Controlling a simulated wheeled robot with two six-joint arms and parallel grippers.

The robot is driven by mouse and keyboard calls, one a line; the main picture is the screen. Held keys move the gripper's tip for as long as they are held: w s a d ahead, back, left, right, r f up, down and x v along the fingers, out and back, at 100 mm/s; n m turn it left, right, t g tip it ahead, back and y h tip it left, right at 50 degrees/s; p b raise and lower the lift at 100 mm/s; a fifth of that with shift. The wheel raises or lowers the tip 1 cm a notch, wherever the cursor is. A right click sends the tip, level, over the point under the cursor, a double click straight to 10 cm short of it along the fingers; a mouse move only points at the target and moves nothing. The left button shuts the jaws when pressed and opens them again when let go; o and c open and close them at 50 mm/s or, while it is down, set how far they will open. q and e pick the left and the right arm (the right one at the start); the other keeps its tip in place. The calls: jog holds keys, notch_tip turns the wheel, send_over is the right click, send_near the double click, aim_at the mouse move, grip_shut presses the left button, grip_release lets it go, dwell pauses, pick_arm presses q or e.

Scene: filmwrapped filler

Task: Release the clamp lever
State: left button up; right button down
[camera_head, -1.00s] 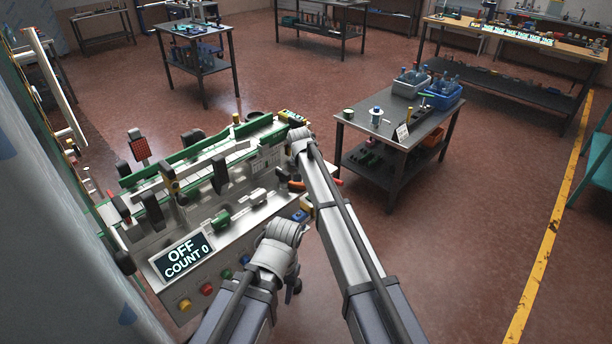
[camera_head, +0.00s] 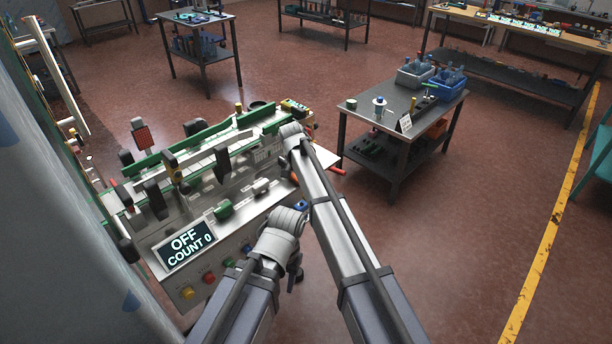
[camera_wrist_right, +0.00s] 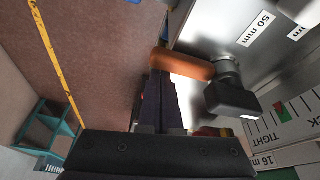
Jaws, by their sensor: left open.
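An orange lever (camera_wrist_right: 185,65) on a dark pivot with a black block shows in the right wrist view, beside a metal plate marked 50 mm. The dark fingers of my right gripper (camera_wrist_right: 165,82) are close together at the lever's free end; whether they grip it is unclear. In the head view the lever (camera_head: 295,177) is mostly hidden behind my right arm, at the right end of the machine. My left gripper (camera_head: 296,274) is open, low in front of the machine's front panel, and partly hidden by its own wrist.
The machine (camera_head: 225,259) has a display (camera_head: 187,246) reading OFF, COUNT 0, with several coloured buttons below. A red handle (camera_head: 338,171) juts out at its right end. A small table (camera_head: 385,115) with bins stands to the right. Open floor lies at the right.

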dwell(0.6)
jog(key=w+d, duration=0.3)
jog(key=p+v, duration=0.9)
jog(key=v, duration=0.1)
jog(key=shift+a, duration=0.4)
jog(key=shift+w, duration=0.1)
jog(key=shift+f, duration=0.15)
